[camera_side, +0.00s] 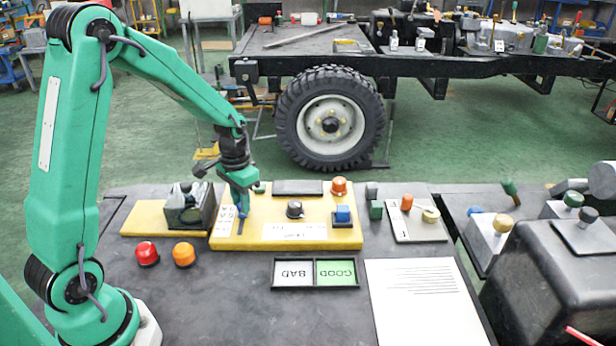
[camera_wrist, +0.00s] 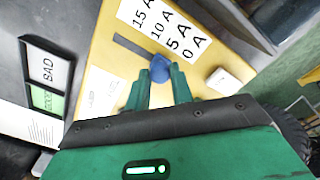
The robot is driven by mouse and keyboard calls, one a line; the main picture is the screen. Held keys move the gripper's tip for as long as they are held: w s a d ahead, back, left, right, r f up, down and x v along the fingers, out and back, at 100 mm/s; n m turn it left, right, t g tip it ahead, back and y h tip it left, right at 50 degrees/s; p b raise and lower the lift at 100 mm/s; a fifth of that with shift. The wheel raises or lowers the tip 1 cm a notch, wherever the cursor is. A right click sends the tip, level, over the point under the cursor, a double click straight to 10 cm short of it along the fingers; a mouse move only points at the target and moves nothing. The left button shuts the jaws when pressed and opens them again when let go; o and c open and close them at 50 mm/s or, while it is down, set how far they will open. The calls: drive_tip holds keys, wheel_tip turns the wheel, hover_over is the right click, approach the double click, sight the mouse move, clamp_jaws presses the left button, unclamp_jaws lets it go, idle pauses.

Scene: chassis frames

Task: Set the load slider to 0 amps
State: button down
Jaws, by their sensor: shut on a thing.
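The load slider is a blue knob (camera_wrist: 160,67) on a dark slot (camera_wrist: 132,48) in the yellow panel (camera_side: 285,210). In the wrist view the scale beside the slot reads 15 A, 10 A, 5 A and 0 A (camera_wrist: 194,48). The knob sits at the slot's low end, close to the 0 A label; its exact alignment is partly hidden by my fingers. The bare slot runs from it toward 15 A. My gripper (camera_wrist: 163,80) is shut on the knob from above. In the side view my gripper (camera_side: 242,208) reaches down at the panel's left part.
The panel also carries a black dial (camera_side: 295,209), a blue switch (camera_side: 343,214) and an orange button (camera_side: 339,186). Red (camera_side: 147,254) and orange (camera_side: 183,254) domes stand in front. A BAD/GOOD tray (camera_side: 315,288) and a paper sheet (camera_side: 424,305) lie nearby.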

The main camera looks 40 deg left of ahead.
drive_tip(key=shift+w+a, duration=0.95)
drive_tip(key=c, duration=1.2)
unclamp_jaws()
drive_tip(key=shift+r, duration=0.1)
wheel_tip(320, 180, up, 8)
drive_tip(key=shift+s, duration=0.1)
